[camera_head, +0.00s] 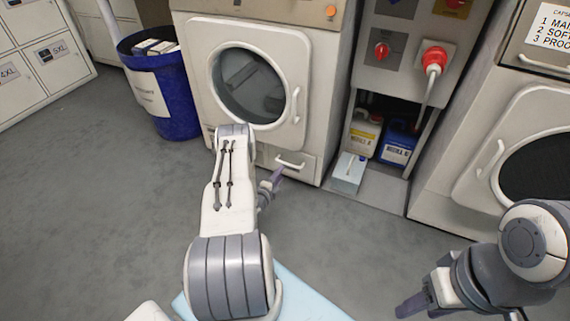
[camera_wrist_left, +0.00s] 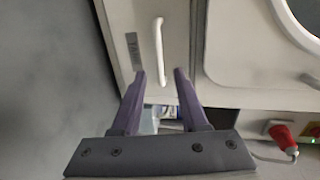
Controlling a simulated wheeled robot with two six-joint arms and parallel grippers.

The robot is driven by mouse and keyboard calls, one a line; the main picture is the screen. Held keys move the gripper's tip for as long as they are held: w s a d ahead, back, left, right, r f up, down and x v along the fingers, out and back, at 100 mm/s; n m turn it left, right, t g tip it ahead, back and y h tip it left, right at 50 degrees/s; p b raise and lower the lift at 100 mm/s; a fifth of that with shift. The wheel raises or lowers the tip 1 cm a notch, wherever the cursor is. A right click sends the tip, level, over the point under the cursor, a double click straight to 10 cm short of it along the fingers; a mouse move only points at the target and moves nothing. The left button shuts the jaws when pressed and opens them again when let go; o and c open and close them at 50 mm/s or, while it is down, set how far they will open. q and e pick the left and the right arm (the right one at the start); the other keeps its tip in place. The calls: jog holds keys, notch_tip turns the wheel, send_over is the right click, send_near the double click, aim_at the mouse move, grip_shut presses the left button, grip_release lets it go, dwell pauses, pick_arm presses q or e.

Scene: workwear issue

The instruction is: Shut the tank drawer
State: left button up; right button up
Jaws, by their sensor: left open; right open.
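The tank drawer (camera_head: 266,158) is the low cream panel at the foot of the left machine, under its round door. Its white bar handle (camera_head: 290,160) faces out. In the left wrist view the drawer front (camera_wrist_left: 177,30) appears turned on its side, with its handle (camera_wrist_left: 158,48) running up the picture. I cannot tell how far the drawer stands out, as my left arm covers part of it. My left gripper (camera_head: 271,180) is open and empty just in front of the drawer; its fingertips (camera_wrist_left: 160,75) flank the handle's near end in the picture. My right gripper (camera_head: 418,305) is open, low and away.
A blue bin (camera_head: 178,105) stands left of the machine. Right of it, yellow (camera_head: 362,135) and blue (camera_head: 398,145) jugs and a small pale box (camera_head: 348,174) sit in an alcove below a red plug (camera_head: 433,60). Another machine (camera_head: 500,130) is further right. The grey floor between is clear.

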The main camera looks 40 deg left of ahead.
pick_arm(q)
jog(key=shift+p+v, duration=0.45)
jog(key=shift+v, duration=1.05)
jog(key=shift+w, duration=0.1)
